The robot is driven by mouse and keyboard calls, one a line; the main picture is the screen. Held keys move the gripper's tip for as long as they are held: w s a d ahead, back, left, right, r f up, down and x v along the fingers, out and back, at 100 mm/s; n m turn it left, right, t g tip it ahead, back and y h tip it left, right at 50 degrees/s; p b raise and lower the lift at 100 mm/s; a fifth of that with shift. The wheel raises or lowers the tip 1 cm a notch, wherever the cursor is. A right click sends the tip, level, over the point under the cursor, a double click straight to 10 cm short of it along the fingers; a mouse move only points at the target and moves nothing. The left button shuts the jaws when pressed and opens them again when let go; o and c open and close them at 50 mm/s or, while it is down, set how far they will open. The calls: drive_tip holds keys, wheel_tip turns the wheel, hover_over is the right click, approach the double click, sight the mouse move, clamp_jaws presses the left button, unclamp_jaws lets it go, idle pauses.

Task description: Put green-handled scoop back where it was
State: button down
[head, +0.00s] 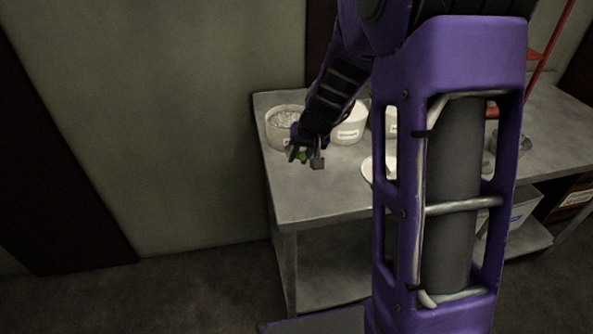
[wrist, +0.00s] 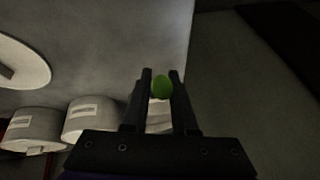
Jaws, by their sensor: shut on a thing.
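My gripper (head: 305,159) is over the left end of the grey table, in front of an open round tub (head: 283,116) with pale grainy contents. In the wrist view my gripper (wrist: 160,73) has its two fingers closed on the rounded green handle of the scoop (wrist: 161,87). A bit of the green scoop handle (head: 302,155) also shows between the fingers in the head view. The scoop's bowl cannot be made out; a pale shape shows behind the fingers in the wrist view.
A white labelled tub (head: 350,129) stands right of the open one, and another (head: 391,124) is partly hidden by my arm. A flat white round thing (head: 367,168) lies nearer the front. The table's front left top (head: 310,200) is clear. Bins sit on the lower shelf.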

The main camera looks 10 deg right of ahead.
drive_tip(key=shift+f+b, duration=0.5)
drive_tip(key=shift+f, duration=1.6)
drive_tip(key=shift+f+b, duration=0.25)
drive_tip(key=shift+b, duration=0.05)
drive_tip(key=c, duration=0.7)
unclamp_jaws()
drive_tip(key=shift+r, duration=0.1)
drive_tip(key=shift+r+p, duration=0.3)
drive_tip(key=shift+p, duration=0.1)
drive_tip(key=p+v, duration=0.2)
drive_tip(key=v, duration=0.9)
drive_tip(key=shift+s+r, duration=0.25)
drive_tip(key=shift+r, duration=0.05)
